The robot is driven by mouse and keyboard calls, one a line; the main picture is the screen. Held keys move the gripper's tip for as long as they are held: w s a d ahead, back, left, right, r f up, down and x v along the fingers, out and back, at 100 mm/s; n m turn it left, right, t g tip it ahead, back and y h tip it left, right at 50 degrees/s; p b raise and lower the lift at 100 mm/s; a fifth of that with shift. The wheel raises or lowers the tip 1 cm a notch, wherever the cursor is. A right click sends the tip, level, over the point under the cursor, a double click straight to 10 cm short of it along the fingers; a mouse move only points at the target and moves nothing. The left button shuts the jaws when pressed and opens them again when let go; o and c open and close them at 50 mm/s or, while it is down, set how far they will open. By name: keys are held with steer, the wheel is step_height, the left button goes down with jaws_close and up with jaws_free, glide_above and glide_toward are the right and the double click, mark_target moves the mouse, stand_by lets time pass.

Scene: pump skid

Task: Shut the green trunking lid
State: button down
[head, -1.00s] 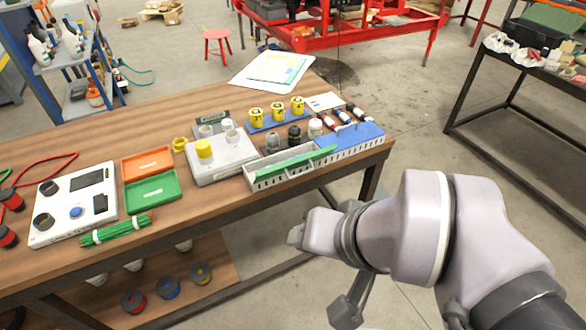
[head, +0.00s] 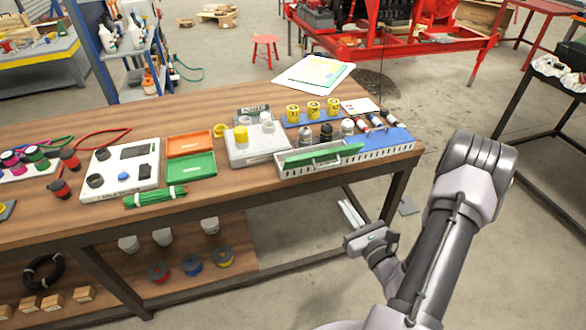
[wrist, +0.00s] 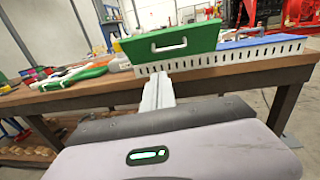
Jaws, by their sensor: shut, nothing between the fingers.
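The green trunking lid (head: 325,153) stands raised and tilted on the white slotted trunking (head: 297,171) at the table's front right; part of the trunking's open inside shows. In the wrist view the green lid (wrist: 172,43) faces me with a pale handle on it, above the slotted trunking wall (wrist: 222,57). My gripper (head: 350,212) is below and in front of the table edge in the head view, its fingers pointing towards the trunking. In the wrist view my gripper (wrist: 158,84) is shut and empty, apart from the lid, with its tips below the lid's handle.
A blue cover (head: 388,139) lies on the trunking's right part. A grey box with a yellow cap (head: 255,145) is to the left. The floor in front of the table is clear.

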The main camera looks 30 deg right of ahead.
steer(key=w+d+m+h+b, duration=0.1)
steer(key=w+d, duration=0.3)
steer(key=w, duration=0.7)
steer(key=shift+w+r+g+b, duration=0.25)
steer(key=shift+r+g+b, duration=0.05)
steer(key=shift+b, duration=0.4)
